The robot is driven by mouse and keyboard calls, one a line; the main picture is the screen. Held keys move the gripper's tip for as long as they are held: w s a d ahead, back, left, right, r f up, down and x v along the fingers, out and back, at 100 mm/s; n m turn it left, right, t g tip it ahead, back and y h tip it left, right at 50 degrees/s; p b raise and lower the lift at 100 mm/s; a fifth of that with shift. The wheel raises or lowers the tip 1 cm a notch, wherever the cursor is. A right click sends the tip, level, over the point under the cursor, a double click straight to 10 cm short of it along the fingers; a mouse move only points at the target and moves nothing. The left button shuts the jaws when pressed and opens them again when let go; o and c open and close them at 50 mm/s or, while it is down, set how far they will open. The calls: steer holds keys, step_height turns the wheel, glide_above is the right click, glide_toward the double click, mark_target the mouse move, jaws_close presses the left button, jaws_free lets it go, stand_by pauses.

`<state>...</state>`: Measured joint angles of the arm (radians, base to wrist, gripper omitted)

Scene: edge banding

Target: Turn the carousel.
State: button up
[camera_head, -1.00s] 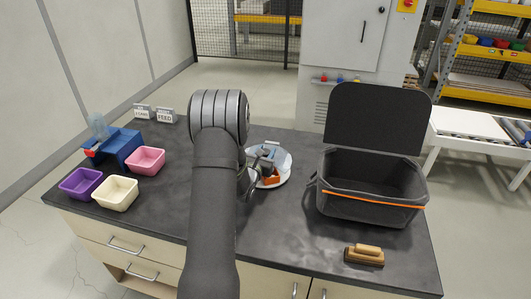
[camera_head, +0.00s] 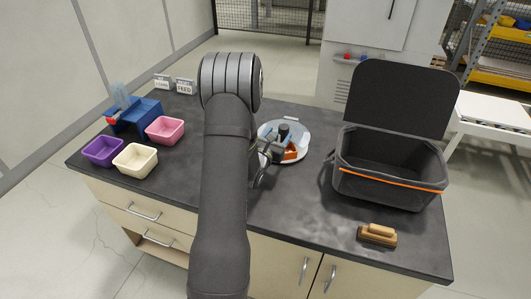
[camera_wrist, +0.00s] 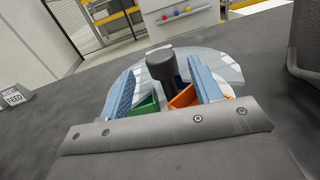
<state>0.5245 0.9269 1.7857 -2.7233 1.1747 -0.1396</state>
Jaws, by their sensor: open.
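The carousel (camera_head: 300,134) is a round white disc with a clear cover on the dark bench top, right of my arm. It also shows in the wrist view (camera_wrist: 222,70), with an orange part (camera_wrist: 184,97) and a green part (camera_wrist: 145,106) under the cover. A dark upright knob (camera_wrist: 160,64) stands at its middle. My gripper (camera_wrist: 165,88) is open, its two blue fingers apart at the carousel. The knob shows in the gap between them; I cannot tell whether either finger touches it. In the head view my gripper (camera_head: 270,150) is partly hidden by my arm.
A black open bin (camera_head: 385,195) stands to the right, with a wooden-handled brush (camera_head: 377,235) in front of it. Purple (camera_head: 103,151), cream (camera_head: 135,160) and pink (camera_head: 165,130) bowls and a blue device (camera_head: 135,115) sit at the left. Two small signs (camera_head: 184,86) stand behind.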

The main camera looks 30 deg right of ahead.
steer(key=v, duration=1.1)
steer(key=shift+s+a, duration=0.25)
steer(key=shift+a, duration=0.05)
